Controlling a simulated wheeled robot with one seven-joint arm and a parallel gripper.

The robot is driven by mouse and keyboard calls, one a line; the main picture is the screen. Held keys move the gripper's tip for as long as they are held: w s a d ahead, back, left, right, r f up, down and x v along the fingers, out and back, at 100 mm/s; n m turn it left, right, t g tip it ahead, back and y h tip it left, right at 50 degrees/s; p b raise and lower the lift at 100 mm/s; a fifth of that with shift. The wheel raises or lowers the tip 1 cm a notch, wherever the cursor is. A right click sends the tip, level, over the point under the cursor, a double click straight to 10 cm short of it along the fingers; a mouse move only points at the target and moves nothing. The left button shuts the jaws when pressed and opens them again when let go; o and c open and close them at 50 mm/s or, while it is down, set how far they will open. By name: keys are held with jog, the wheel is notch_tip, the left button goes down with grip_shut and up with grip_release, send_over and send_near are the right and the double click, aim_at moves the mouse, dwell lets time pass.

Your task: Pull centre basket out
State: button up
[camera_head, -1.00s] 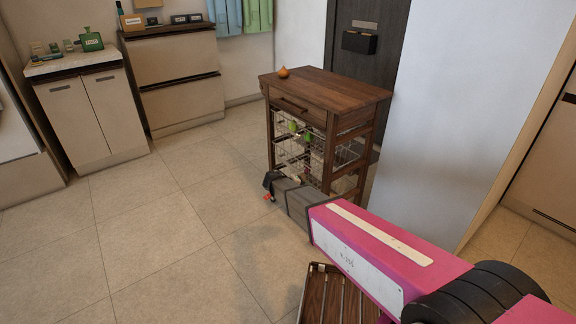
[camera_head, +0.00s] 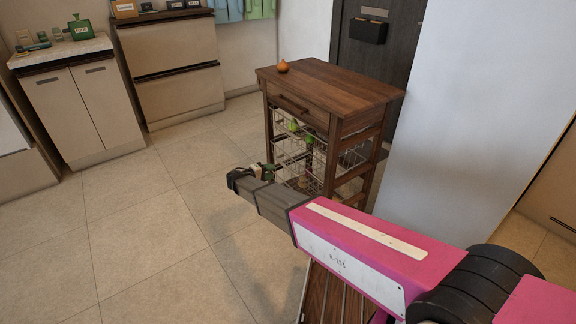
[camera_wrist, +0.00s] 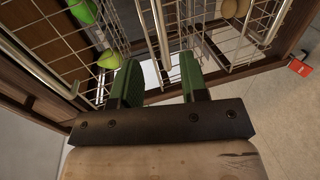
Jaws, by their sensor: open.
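The brown wooden cart (camera_head: 338,90) holds wire baskets under a drawer. The centre basket (camera_head: 292,155) sits inside the cart, below the upper basket (camera_head: 312,134) with green produce. My gripper (camera_head: 268,171) is in front of the cart's open front, at about the height of the centre basket. In the wrist view my gripper (camera_wrist: 160,78) is open, with two green fingers pointing at the baskets. A thick metal basket rim (camera_wrist: 160,32) runs down toward the gap between the fingertips. I cannot tell whether the fingers touch it. My arm hides part of the lower cart.
Round brown items (camera_wrist: 234,9) lie in a wire basket at the right of the wrist view. An orange-brown onion-like item (camera_head: 282,66) stands on the cart top. A white wall (camera_head: 460,110) is right of the cart. The tiled floor (camera_head: 150,245) at left is clear.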

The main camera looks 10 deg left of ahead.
aim_at(287, 167)
jog(key=x, duration=1)
jog(key=shift+d, duration=0.1)
grip_shut()
